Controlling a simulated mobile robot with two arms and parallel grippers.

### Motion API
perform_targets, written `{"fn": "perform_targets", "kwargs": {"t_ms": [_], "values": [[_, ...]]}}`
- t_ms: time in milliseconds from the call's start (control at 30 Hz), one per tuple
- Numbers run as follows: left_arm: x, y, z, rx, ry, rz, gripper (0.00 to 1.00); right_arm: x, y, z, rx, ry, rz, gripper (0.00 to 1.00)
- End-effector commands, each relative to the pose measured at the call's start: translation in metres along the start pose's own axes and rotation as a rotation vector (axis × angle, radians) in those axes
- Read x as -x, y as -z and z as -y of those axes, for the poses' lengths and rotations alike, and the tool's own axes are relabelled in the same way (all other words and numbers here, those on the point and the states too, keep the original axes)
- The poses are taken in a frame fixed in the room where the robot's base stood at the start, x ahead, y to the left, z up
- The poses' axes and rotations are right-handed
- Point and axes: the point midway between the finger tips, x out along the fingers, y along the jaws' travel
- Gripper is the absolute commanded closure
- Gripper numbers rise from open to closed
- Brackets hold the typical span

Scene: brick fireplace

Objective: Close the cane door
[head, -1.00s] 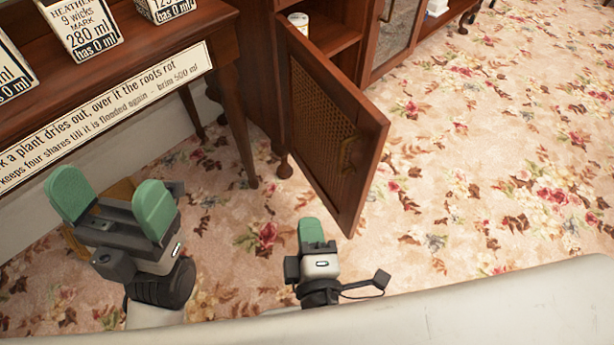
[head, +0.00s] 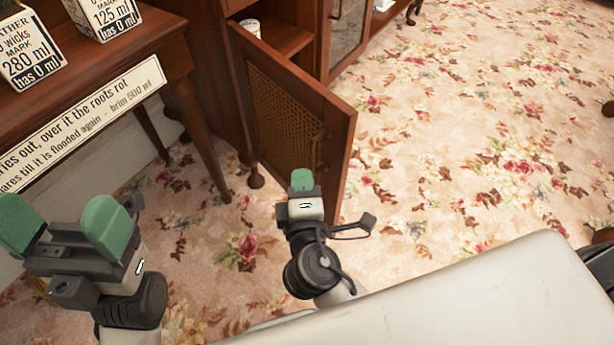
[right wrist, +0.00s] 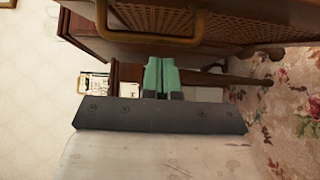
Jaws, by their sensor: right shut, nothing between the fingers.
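The cane door (head: 285,112) stands open from the dark wooden cabinet, a brown frame around a woven cane panel. A brass handle (head: 318,148) is on its face towards the table side. My right gripper (head: 301,180) is shut and empty, low in front of the door near its free edge; whether it touches the door I cannot tell. In the right wrist view the shut green fingers (right wrist: 160,75) lie beside the cane door (right wrist: 245,25) and its handle (right wrist: 150,38). My left gripper (head: 62,228) is open and empty at the lower left, its green fingers wide apart.
A wooden table (head: 165,50) with labelled white cards (head: 30,50) and a long text sign (head: 85,122) stands at the left. A small can (head: 250,27) is inside the open cabinet (head: 285,35).

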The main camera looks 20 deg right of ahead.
Motion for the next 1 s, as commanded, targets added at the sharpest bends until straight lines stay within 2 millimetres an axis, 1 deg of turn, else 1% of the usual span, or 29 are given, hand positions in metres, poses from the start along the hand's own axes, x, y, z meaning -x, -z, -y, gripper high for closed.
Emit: {"fn": "perform_targets", "kwargs": {"t_ms": [33, 200, 533, 667, 767, 867, 1000], "values": [[-0.001, 0.000, 0.000, -0.001, -0.002, -0.007, 0.10, -0.004, -0.004, 0.001, 0.002, -0.002, 0.000, 1.00], [-0.004, -0.001, 0.001, -0.002, -0.001, -0.016, 0.10, -0.009, -0.010, 0.000, 0.000, -0.001, 0.000, 1.00], [-0.005, -0.002, 0.001, -0.004, -0.002, -0.021, 0.10, -0.010, -0.010, 0.000, 0.000, 0.000, -0.001, 1.00], [-0.006, -0.002, 0.001, -0.004, -0.002, -0.020, 0.10, -0.011, -0.015, -0.001, 0.002, -0.001, -0.012, 1.00], [-0.006, -0.001, 0.001, -0.003, -0.001, -0.013, 0.10, -0.015, -0.023, -0.002, 0.004, -0.001, -0.035, 1.00], [-0.005, 0.001, 0.000, -0.001, 0.001, -0.002, 0.10, -0.022, -0.038, -0.003, 0.007, -0.002, -0.077, 1.00], [0.004, 0.005, 0.000, 0.003, 0.012, 0.045, 0.10, -0.039, -0.068, -0.004, 0.012, -0.003, -0.167, 1.00]]}}
